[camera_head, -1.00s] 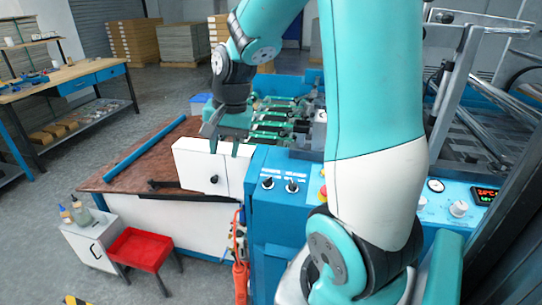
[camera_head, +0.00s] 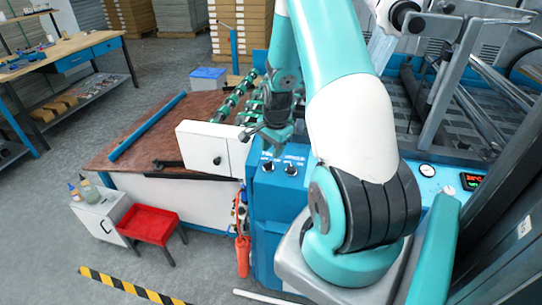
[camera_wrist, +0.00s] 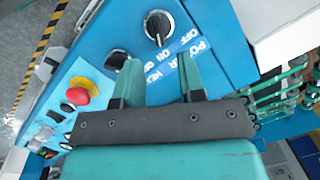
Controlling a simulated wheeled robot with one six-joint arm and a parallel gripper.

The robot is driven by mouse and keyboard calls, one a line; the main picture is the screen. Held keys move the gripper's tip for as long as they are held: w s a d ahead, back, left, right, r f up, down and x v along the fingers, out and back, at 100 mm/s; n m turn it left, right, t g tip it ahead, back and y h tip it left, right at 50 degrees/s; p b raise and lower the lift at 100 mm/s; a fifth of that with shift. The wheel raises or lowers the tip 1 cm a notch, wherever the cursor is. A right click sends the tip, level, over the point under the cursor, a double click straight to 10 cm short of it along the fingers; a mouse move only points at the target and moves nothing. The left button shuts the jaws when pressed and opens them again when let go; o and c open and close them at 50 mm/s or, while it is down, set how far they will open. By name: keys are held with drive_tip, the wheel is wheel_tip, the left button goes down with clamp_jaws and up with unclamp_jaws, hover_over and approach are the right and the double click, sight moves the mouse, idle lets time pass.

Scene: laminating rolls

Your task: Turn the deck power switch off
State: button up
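The deck's blue control panel (camera_head: 263,205) carries two black rotary switches. The left switch (camera_head: 267,167) shows in the wrist view as the upper black knob (camera_wrist: 158,25), near the "POWER" and "OFF/ON" lettering. The right switch (camera_head: 290,169) shows in the wrist view as the lower knob (camera_wrist: 118,60), just beyond one finger. I cannot tell for sure which position either is in. My gripper (camera_head: 269,142) hangs just above and behind the switches. In the wrist view, my gripper (camera_wrist: 160,76) is open and empty, its fingers apart over the panel's lettering, not around a knob.
A red-and-yellow emergency button (camera_wrist: 80,91) sits beside the lower knob. A white box (camera_head: 208,148) with a black knob stands left of the panel. Green rollers (camera_head: 235,95) lie behind.

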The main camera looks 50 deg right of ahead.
sight(271, 160)
drive_tip(key=shift+w+f+p, duration=0.15)
drive_tip(key=shift+f+p, duration=0.05)
drive_tip(key=shift+f, duration=0.95)
drive_tip(key=shift+w+f+p, duration=0.1)
drive_tip(key=shift+f+p, duration=0.05)
drive_tip(key=shift+f, duration=1)
drive_tip(key=c, duration=0.6)
drive_tip(key=shift+c, duration=0.2)
